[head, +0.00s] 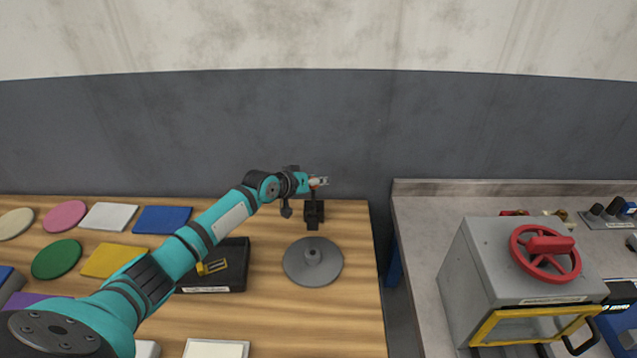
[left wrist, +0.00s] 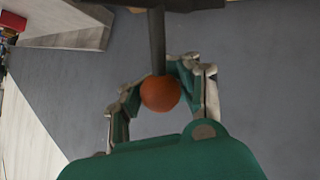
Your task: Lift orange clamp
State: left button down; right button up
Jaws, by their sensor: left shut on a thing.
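The orange clamp shows in the left wrist view as a round orange knob (left wrist: 161,93) at the end of a dark bar. My left gripper (head: 319,182) is at the back right of the wooden table, above the black stand (head: 314,213). Its teal and grey fingers are closed around the orange knob, one on each side. In the head view the fingers mostly hide the clamp. I cannot tell whether the dark bar is still joined to the stand. My right gripper is in neither view.
A grey round turntable (head: 299,269) sits in front of the stand. A black tray (head: 237,258) with a yellow piece lies left of it, partly behind my arm. Coloured plates lie further left. A gap separates the table from a grey counter (head: 424,222) bearing a box with a red wheel (head: 546,252).

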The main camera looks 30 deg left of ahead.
pick_arm(q)
jog(key=shift+w+a+r, duration=0.25)
jog(key=shift+a+r, duration=0.3)
jog(key=shift+r, duration=0.05)
jog(key=c, duration=1.6)
grip_release()
jog(key=shift+c, duration=0.2)
jog(key=o, duration=0.7)
jog(key=shift+s+a, duration=0.25)
jog(key=shift+s, duration=0.3)
jog(key=shift+d+f, duration=0.2)
jog(key=shift+d, duration=0.1)
jog(key=v, duration=1.2)
jog(key=shift+a+f, duration=0.1)
